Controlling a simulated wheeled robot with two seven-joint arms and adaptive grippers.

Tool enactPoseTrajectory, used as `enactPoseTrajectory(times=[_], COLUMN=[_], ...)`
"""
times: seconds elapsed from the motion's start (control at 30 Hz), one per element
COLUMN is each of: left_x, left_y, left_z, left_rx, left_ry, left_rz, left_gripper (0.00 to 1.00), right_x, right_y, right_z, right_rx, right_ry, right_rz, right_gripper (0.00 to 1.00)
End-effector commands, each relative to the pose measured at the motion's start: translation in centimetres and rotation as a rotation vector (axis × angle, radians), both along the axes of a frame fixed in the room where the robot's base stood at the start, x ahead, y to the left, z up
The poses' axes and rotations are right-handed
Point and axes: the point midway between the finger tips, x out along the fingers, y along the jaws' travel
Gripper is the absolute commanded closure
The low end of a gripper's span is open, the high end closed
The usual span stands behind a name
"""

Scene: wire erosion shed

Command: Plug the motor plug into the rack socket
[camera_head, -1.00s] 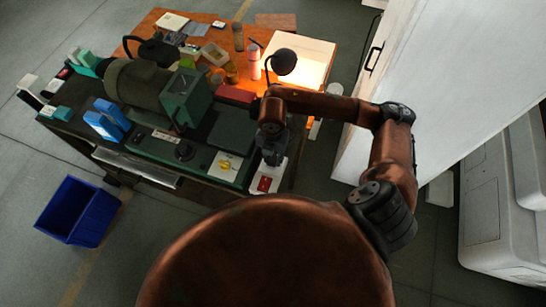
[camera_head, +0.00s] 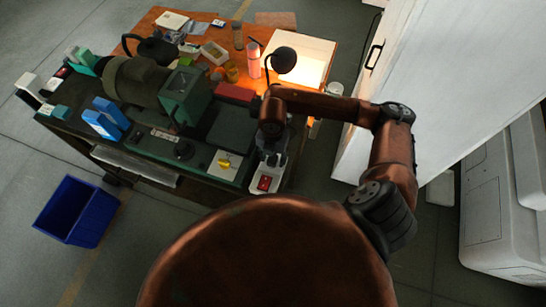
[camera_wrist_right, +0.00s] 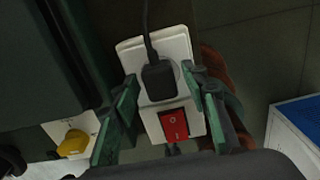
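The black motor plug (camera_wrist_right: 160,82) sits upright at the round socket of a white socket block (camera_wrist_right: 184,46), with its cord running up and away. It looks seated, but its underside is hidden. The block has a red rocker switch (camera_wrist_right: 173,124) and also shows in the head view (camera_head: 257,186), on the bench's front right corner. My right gripper (camera_wrist_right: 162,78) is open, one green-padded finger on each side of the plug with visible gaps. In the head view my right gripper (camera_head: 271,158) is over the block, hiding the plug. My left gripper is not in view.
A yellow knob (camera_head: 224,163) on a white plate is left of the block. A green machine (camera_head: 185,95), blue holders (camera_head: 105,120) and a lit lamp (camera_head: 283,61) occupy the bench. A white cabinet (camera_head: 440,50) stands right. A blue bin (camera_head: 76,211) is on the floor.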

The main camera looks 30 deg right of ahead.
Motion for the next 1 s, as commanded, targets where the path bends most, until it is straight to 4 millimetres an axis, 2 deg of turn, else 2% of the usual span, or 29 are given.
enactPoseTrajectory(times=[0.3,0.43,0.57,0.8,1.0], left_x=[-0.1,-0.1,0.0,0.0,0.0], left_y=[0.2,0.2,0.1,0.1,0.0], left_z=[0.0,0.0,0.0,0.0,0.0], left_rx=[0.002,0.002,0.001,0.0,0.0], left_ry=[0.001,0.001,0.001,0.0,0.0], left_rz=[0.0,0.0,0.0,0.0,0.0], left_gripper=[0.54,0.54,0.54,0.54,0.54], right_x=[0.0,0.1,0.1,0.2,0.1], right_y=[0.0,0.0,0.0,0.0,0.0], right_z=[0.1,1.0,3.2,8.2,11.1], right_rx=[0.0,-0.001,-0.001,-0.001,0.0], right_ry=[0.0,-0.002,-0.005,-0.003,-0.001], right_rz=[0.0,0.001,0.001,0.001,0.0], right_gripper=[0.54,0.54,0.54,0.54,0.54])
